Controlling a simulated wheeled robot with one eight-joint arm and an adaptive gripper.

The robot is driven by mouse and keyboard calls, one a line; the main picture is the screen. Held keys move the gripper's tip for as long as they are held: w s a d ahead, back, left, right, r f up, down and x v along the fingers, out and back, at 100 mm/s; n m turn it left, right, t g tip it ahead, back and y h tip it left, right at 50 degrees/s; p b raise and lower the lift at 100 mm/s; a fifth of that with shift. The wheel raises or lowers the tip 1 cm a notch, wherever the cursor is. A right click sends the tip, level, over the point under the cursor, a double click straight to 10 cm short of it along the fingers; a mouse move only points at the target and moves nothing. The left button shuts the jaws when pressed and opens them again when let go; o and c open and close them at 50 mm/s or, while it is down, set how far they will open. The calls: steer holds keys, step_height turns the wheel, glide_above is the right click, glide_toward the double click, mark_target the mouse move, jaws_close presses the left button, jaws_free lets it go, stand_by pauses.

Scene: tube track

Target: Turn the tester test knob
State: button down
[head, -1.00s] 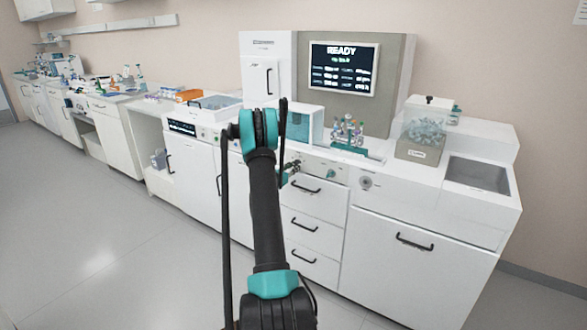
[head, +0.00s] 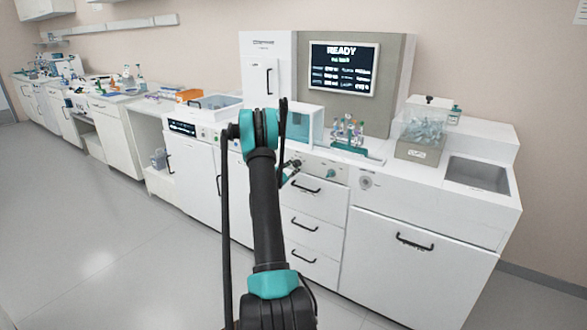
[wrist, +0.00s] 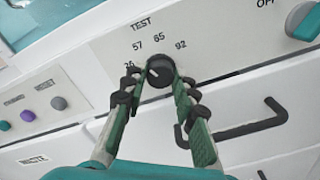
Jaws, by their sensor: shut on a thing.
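The test knob (wrist: 159,69) is a round black knob on the white panel in the wrist view. It sits below the word TEST and the marks 57, 65 and 92, with a further mark at the left partly covered by a finger. My gripper (wrist: 158,74) is shut on the knob, one finger at each side. A small light mark shows on the knob's left part; its exact setting is hard to read. In the head view my arm hides the knob, and only a bit of my gripper (head: 290,168) shows beside the arm.
A teal knob (wrist: 304,20) marked OFF is to the right. A purple button (wrist: 28,116) and a grey button (wrist: 58,103) marked RESET are at the left. A black drawer handle (wrist: 245,125) sticks out below right. The screen (head: 342,67) reads READY.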

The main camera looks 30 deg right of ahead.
steer(key=m, duration=0.4)
steer(key=shift+m, duration=0.3)
steer(key=m, duration=0.4)
steer(key=shift+m, duration=0.4)
steer(key=c, duration=1.2)
jaws_free()
steer(key=v, duration=1.2)
steer(key=shift+s+f, duration=0.1)
